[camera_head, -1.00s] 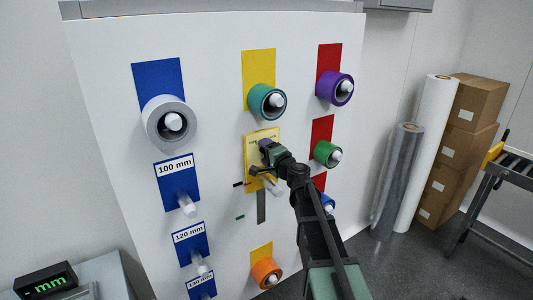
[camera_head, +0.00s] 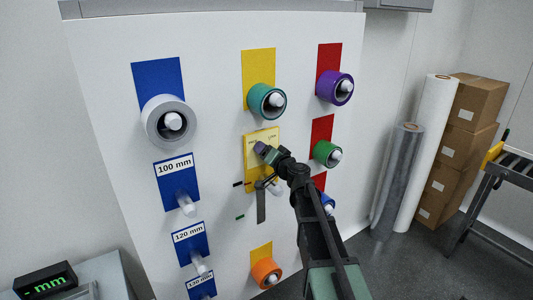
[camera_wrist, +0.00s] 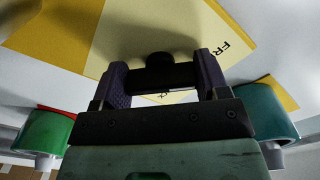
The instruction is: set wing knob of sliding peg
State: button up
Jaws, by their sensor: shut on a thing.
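The dark wing knob (camera_wrist: 160,74) shows in the wrist view, its wing spanning between my two purple-grey fingers. My gripper (camera_wrist: 162,84) is shut on it. In the head view my gripper (camera_head: 262,150) is at the yellow label plate (camera_head: 250,178) and hides the knob there. The label's lettering is partly covered, with "FR" readable in the wrist view. The white sliding peg (camera_head: 277,189) sticks out just below, partly behind my wrist, above a grey vertical slot (camera_head: 261,208).
Rolls on pegs stand close around: teal (camera_head: 267,102), green (camera_head: 327,154), purple (camera_head: 335,88), orange (camera_head: 266,273) and grey (camera_head: 170,123). Numbered blue plates with bare pegs (camera_head: 187,206) are at left. Floor at right is open before stacked boxes (camera_head: 447,150).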

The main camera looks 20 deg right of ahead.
dwell(0.4)
jog(key=o, duration=0.9)
jog(key=shift+o, duration=0.2)
jog(key=v, duration=1)
jog(key=shift+s, duration=0.4)
jog(key=shift+d, duration=0.1)
